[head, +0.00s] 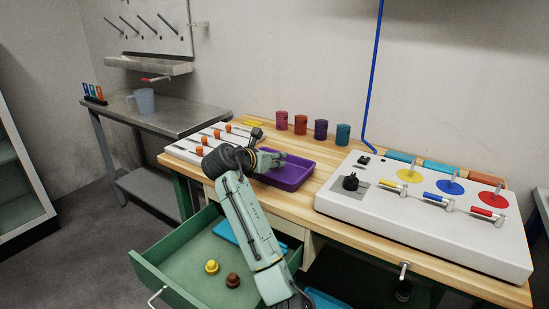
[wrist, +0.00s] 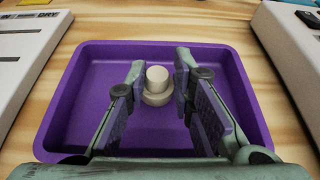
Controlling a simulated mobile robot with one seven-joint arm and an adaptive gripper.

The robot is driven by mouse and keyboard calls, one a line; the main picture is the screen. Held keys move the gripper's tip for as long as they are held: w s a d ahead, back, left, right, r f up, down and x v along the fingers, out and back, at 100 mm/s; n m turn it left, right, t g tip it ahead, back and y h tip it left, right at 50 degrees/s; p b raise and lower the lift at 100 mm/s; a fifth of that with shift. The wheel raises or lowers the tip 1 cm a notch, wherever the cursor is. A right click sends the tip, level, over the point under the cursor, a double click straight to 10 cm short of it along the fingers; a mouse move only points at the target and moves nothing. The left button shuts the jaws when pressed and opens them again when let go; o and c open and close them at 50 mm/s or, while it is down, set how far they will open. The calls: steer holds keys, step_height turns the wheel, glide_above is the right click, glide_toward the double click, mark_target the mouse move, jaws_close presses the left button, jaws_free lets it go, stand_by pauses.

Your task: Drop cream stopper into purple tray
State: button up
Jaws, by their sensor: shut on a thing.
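The purple tray (head: 295,178) lies on the wooden bench, and in the wrist view its rim (wrist: 60,105) surrounds the area below my gripper. My gripper (wrist: 158,88) is shut on the cream stopper (wrist: 157,76), which sits between the fingertips with its narrow end up. The stopper shows over the tray floor; its exact height above the floor is hard to tell. In the head view my gripper (head: 274,160) is over the left part of the tray, and the stopper cannot be made out there.
A white panel with orange knobs (head: 210,140) lies left of the tray, and a larger white control box (head: 430,215) right of it. Several coloured cups (head: 321,129) stand behind. Below, an open green drawer (head: 180,268) holds a yellow stopper (head: 211,267) and a brown stopper (head: 232,281).

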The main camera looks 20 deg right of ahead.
steer(key=shift+f, duration=0.3)
steer(key=shift+f, duration=0.3)
steer(key=o, duration=0.7)
steer(key=shift+o, duration=0.2)
steer(key=shift+r, duration=0.1)
steer(key=shift+r, duration=0.3)
steer(key=b+v, duration=0.2)
steer(key=v, duration=1)
steer(key=shift+r, duration=0.25)
